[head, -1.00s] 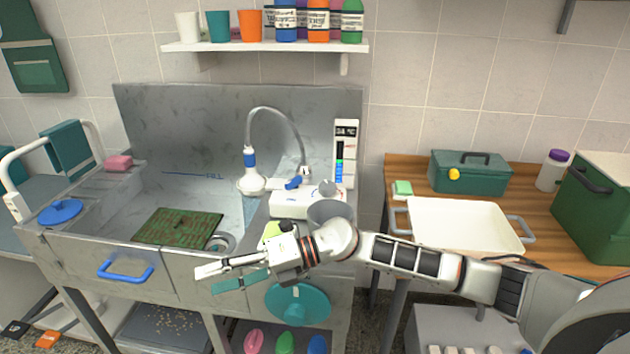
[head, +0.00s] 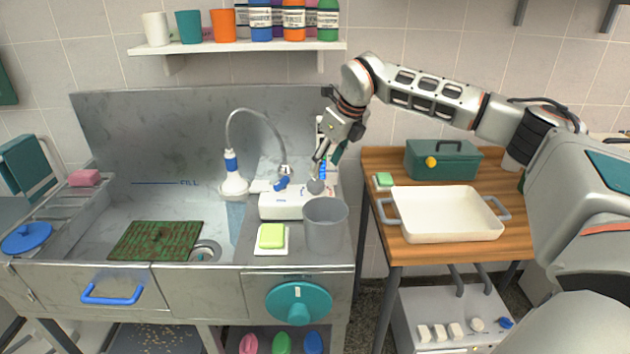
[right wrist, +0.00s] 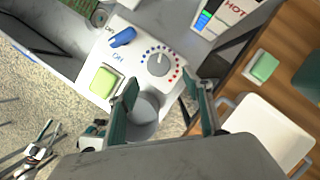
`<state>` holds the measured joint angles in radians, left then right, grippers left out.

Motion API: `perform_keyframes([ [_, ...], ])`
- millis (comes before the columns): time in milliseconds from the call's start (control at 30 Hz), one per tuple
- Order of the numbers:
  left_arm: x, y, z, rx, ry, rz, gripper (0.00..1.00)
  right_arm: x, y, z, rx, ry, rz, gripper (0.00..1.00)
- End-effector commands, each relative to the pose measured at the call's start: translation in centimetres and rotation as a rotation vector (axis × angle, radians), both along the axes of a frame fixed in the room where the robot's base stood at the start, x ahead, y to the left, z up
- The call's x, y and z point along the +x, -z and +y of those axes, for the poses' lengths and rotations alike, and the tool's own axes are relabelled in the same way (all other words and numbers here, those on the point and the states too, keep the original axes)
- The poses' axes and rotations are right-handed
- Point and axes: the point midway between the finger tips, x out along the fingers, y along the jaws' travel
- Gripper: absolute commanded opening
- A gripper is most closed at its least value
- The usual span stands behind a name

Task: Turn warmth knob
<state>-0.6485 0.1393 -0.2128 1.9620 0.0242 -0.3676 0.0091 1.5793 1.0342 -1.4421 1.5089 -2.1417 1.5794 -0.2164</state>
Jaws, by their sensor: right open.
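The warmth knob is a round grey dial (right wrist: 158,64) on the white control box, ringed by blue and red dots in the right wrist view. In the head view the knob (head: 316,187) sits at the right of the box (head: 287,205). My right gripper (head: 328,160) is just above the knob, pointing down, its fingers apart and empty. In the right wrist view the knob lies ahead of the two open fingertips (right wrist: 160,85), apart from them. A blue lever (right wrist: 122,38) is beside the knob on the same box. My left gripper is not seen in the head view.
A grey cup (head: 325,228) and a yellow-green sponge (head: 271,236) stand in front of the box. The shower hose and head (head: 233,180) are to its left. The temperature panel (right wrist: 222,15) is behind. A white tray (head: 447,214) is on the wooden table at right.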

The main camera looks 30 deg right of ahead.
Motion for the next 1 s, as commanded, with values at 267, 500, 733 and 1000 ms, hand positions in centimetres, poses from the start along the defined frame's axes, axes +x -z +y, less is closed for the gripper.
perform_keyframes([
  [267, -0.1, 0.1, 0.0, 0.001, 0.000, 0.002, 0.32, 1.4, 3.8, 0.5, 0.001, -0.004, 0.003, 0.50],
  [500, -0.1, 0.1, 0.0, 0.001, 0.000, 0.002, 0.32, 2.5, 6.4, 0.8, 0.003, -0.003, 0.002, 0.50],
  [733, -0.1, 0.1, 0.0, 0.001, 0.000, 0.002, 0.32, 2.8, 7.0, 0.9, 0.003, -0.004, 0.000, 0.50],
  [1000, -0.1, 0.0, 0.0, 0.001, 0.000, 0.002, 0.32, 2.8, 6.9, 0.9, 0.003, -0.004, 0.000, 0.19],
])
